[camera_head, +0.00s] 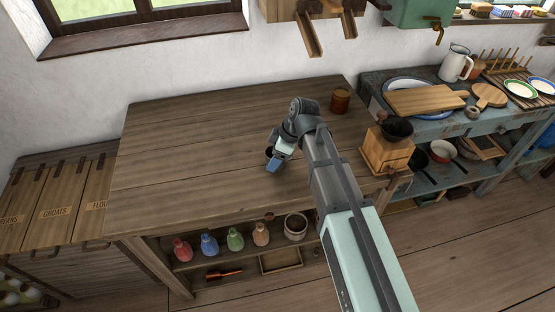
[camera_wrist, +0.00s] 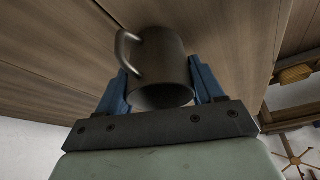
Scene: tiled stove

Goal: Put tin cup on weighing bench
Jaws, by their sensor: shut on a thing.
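The tin cup (camera_wrist: 162,55) is dark grey with a loop handle on the left in the wrist view. My gripper (camera_wrist: 162,85) is shut on it, with a blue finger on each side. In the head view my gripper (camera_head: 275,162) is over the middle of the broad wooden bench (camera_head: 180,150), and only a small dark part of the cup (camera_head: 269,152) shows beside the fingers. The bench top lies behind the cup in the wrist view. I cannot tell whether the cup touches the wood.
A brown jar (camera_head: 340,100) and a coffee grinder (camera_head: 387,150) stand on the bench's right side. The bench's left half is clear. Lidded bins (camera_head: 60,200) stand at the left. A blue-grey table (camera_head: 440,125) with boards and plates is at the right.

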